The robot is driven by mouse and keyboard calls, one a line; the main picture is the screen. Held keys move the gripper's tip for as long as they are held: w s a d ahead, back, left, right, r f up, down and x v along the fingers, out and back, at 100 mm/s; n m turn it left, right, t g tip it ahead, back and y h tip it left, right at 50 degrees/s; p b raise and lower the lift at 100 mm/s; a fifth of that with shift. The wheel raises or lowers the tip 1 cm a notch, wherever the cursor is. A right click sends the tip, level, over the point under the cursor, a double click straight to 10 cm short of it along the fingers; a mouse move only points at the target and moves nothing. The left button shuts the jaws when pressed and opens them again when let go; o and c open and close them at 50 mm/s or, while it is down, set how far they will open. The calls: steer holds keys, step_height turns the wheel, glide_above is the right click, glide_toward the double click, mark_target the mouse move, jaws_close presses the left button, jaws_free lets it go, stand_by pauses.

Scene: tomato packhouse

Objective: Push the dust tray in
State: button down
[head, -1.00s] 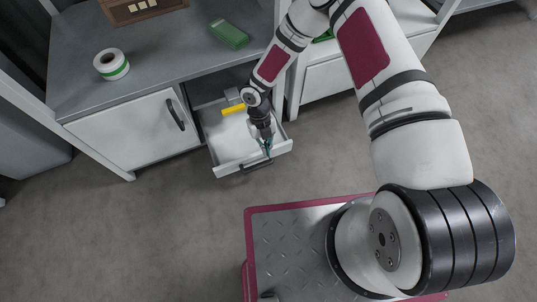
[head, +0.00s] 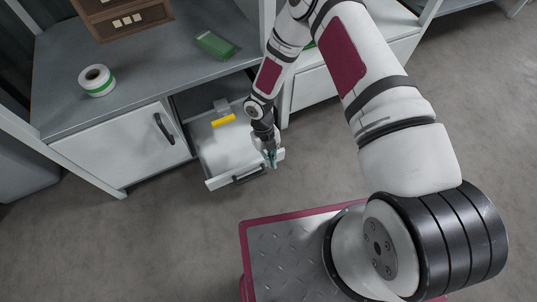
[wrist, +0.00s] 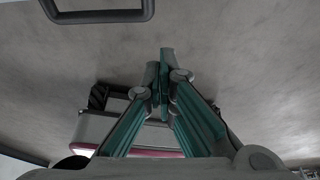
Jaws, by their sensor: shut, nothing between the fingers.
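The dust tray looks to be the white drawer (head: 225,152) pulled out of the grey-topped cabinet in the head view. A dark bar handle (head: 248,176) is on its front panel. A dark handle, apparently the same one, shows at the top of the wrist view (wrist: 98,14). My gripper (head: 272,160) is at the right end of the drawer front, to the right of the handle. In the wrist view its teal fingers (wrist: 163,80) are together and empty, apart from the handle. Whether they touch the drawer front I cannot tell.
A yellow object (head: 223,120) lies inside the drawer, towards the back. The counter (head: 150,55) holds a tape roll (head: 96,80), a green block (head: 215,44) and a brown wooden box (head: 125,20). A closed cabinet door (head: 125,150) is left of the drawer.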

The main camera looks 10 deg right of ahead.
steer(key=f+b, duration=0.1)
steer(key=w+f+b, duration=0.1)
steer(key=f, duration=0.1)
steer(key=w+f+b, duration=0.1)
steer(key=shift+w+a+f, duration=0.15)
steer(key=shift+a+f, duration=0.1)
steer(key=shift+a, duration=0.05)
